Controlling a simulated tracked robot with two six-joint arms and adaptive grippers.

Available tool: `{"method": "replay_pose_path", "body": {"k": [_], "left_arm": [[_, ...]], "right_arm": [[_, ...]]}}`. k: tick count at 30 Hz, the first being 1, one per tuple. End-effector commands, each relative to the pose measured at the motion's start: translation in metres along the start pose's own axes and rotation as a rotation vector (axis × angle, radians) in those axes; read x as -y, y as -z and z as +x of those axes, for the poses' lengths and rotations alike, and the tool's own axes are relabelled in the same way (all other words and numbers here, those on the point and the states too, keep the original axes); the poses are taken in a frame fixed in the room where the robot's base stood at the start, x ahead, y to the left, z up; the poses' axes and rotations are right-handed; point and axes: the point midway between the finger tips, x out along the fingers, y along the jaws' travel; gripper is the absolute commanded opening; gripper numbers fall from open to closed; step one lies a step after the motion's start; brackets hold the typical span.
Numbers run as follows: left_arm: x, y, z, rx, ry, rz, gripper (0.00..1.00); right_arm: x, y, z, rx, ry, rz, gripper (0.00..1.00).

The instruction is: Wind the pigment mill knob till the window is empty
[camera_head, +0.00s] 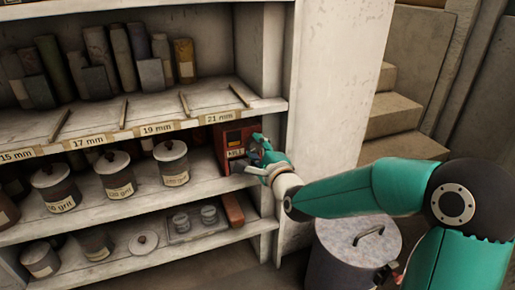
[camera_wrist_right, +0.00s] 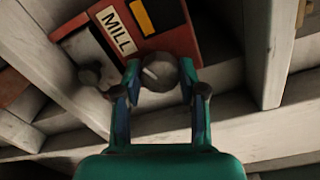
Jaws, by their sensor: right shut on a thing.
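The pigment mill is a red box on the middle shelf at the right end, in the head view (camera_head: 232,132) and tilted in the wrist view (camera_wrist_right: 85,22). It bears a pale "MILL" label (camera_wrist_right: 116,30). Its window (camera_wrist_right: 143,17) shows a yellow-orange patch beside a dark part; the picture's top edge cuts it. The round grey knob (camera_wrist_right: 158,74) has a pale mark and sits between the fingers of my right gripper (camera_head: 256,157), which is shut on it. In the head view my fingers hide the knob. My left gripper is not in view.
Lidded jars (camera_head: 172,163) stand left of the mill on the same shelf. A red block (camera_head: 233,209) and small grey pots (camera_head: 209,214) are on the shelf below. The cabinet's side wall is close on the right. A grey lidded bin (camera_head: 352,250) stands below my right arm.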

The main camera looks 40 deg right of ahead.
Motion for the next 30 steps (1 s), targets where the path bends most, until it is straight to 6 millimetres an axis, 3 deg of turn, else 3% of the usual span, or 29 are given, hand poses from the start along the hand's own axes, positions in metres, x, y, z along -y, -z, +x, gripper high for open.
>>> {"method": "replay_pose_path", "body": {"k": [18, 19, 22, 23, 30], "left_arm": [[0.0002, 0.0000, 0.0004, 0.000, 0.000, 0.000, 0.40], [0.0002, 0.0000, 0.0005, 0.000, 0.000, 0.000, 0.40], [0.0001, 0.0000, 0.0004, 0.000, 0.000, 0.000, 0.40], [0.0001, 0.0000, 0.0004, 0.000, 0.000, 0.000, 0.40], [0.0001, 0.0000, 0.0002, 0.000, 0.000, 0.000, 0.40]], "right_arm": [[-0.0051, 0.0051, -0.0006, -0.011, -0.011, 0.054, 0.06], [-0.0052, 0.0051, -0.0006, -0.011, -0.012, 0.053, 0.46], [-0.0049, 0.0041, -0.0005, -0.009, -0.011, 0.052, 0.62], [-0.0046, 0.0037, -0.0004, -0.008, -0.010, 0.052, 0.66], [-0.0027, 0.0014, 0.0001, -0.002, -0.006, 0.050, 0.66]]}}
